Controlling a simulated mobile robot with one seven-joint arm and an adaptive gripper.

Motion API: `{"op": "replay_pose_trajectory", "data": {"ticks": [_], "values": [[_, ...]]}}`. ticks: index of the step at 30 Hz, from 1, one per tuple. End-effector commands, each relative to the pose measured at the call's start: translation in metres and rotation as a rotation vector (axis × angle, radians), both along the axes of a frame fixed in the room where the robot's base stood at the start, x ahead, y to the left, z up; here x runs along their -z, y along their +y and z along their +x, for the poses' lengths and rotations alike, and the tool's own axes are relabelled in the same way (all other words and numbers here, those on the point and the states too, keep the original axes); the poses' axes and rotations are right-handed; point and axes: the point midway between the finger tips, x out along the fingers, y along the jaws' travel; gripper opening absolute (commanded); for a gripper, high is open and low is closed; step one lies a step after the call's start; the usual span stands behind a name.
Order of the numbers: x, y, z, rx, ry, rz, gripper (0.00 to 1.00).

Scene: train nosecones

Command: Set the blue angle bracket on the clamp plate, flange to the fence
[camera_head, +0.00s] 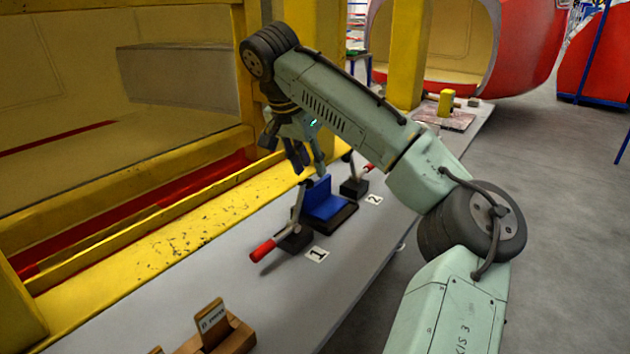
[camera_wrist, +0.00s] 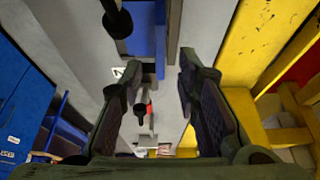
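The blue angle bracket (camera_head: 325,205) sits on the dark clamp plate (camera_head: 345,217) on the grey bench, one leg upright at the back and the other flat. Its blue face (camera_wrist: 147,40) also shows at the top of the wrist view. A dark strip runs along it there; I cannot tell whether the flange touches the fence. My gripper (camera_head: 307,168) is just above and behind the bracket, its fingers apart. In the wrist view the fingers (camera_wrist: 160,72) are spread with nothing held between them. The bracket is beyond their tips.
Clamp 1 with a red handle (camera_head: 263,250) stands at the bracket's left, and clamp 2 with a red handle (camera_head: 368,168) at its right. A brown holder (camera_head: 228,335) is at the near end. A yellow frame (camera_head: 190,225) borders the bench's back. The front bench strip is clear.

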Motion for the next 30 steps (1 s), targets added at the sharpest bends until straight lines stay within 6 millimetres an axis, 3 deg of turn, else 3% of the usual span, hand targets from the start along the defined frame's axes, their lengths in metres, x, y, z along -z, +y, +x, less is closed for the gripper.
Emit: {"op": "replay_pose_trajectory", "data": {"ticks": [4, 10, 30], "values": [[-0.026, 0.007, -0.008, 0.001, -0.003, -0.002, 0.30], [-0.045, 0.012, -0.015, -0.001, -0.001, 0.000, 0.30], [-0.047, 0.012, -0.016, -0.001, 0.000, 0.001, 0.30]]}}
